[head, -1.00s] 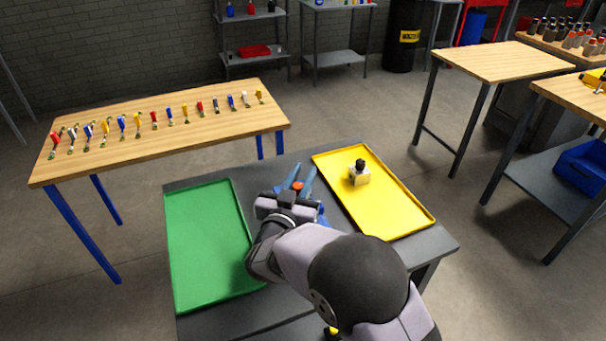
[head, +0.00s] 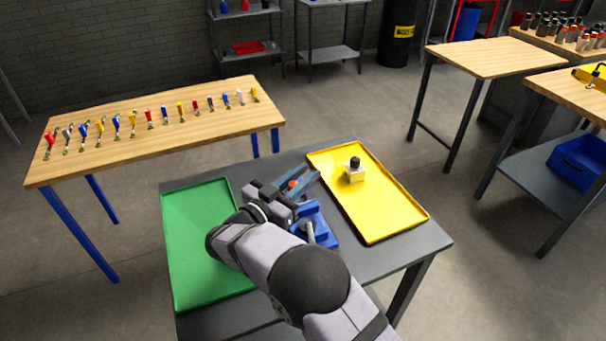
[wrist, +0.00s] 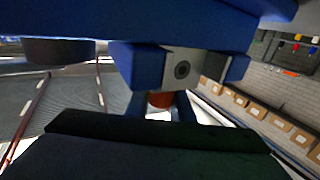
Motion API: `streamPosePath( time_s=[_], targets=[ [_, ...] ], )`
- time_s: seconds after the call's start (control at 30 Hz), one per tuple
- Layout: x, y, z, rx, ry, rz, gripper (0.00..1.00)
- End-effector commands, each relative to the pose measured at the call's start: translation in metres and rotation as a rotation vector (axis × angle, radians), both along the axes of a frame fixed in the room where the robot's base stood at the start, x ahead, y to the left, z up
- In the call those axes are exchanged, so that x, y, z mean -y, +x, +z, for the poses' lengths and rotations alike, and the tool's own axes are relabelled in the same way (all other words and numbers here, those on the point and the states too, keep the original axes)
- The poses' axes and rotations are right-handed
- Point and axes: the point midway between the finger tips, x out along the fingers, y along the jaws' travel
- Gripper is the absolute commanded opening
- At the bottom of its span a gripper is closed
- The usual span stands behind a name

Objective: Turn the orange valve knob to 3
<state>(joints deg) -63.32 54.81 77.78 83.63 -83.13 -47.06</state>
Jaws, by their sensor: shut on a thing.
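The orange valve knob (head: 292,184) shows as a small spot between the fingers of my gripper (head: 298,184) in the head view. In the wrist view the knob (wrist: 160,100) sits between the two fingertips, and my gripper (wrist: 162,106) is shut on it. A pale valve block (wrist: 181,68) with a dark round port is next to the knob, between blue jaws. A blue vise (head: 322,234) stands on the dark table below my wrist, partly hidden by my arm. The knob's marks and its pointer cannot be read.
A green tray (head: 182,270) lies left of the vise. A yellow tray (head: 385,215) lies right, holding a small pale block with a black knob (head: 354,170). A wooden table (head: 150,145) behind carries a row of several coloured-handled parts. My arm covers the table's front.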

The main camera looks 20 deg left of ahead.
Motion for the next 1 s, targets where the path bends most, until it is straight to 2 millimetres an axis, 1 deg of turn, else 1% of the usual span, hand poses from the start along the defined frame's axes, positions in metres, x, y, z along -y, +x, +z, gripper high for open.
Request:
streamPosePath(
  time_s=[0.2, 0.23, 0.27, 0.3, 0.57, 0.73, 0.87, 1.0],
  targets=[
    [-0.001, 0.0, 0.002, 0.003, 0.003, 0.002, 0.0],
    [-0.001, 0.0, 0.002, 0.003, 0.003, 0.002, 0.23],
    [-0.001, 0.0, 0.002, 0.003, 0.003, 0.002, 0.3],
    [-0.001, 0.0, 0.002, 0.003, 0.003, 0.002, 0.4],
    [0.0, 0.0, 0.001, 0.002, 0.002, 0.003, 0.4],
    [-0.001, 0.0, 0.006, 0.001, 0.002, 0.003, 0.4],
    [-0.001, 0.0, 0.019, 0.002, 0.004, 0.003, 0.4],
    [-0.001, 0.0, 0.04, 0.002, 0.004, 0.003, 0.4]
  ],
)
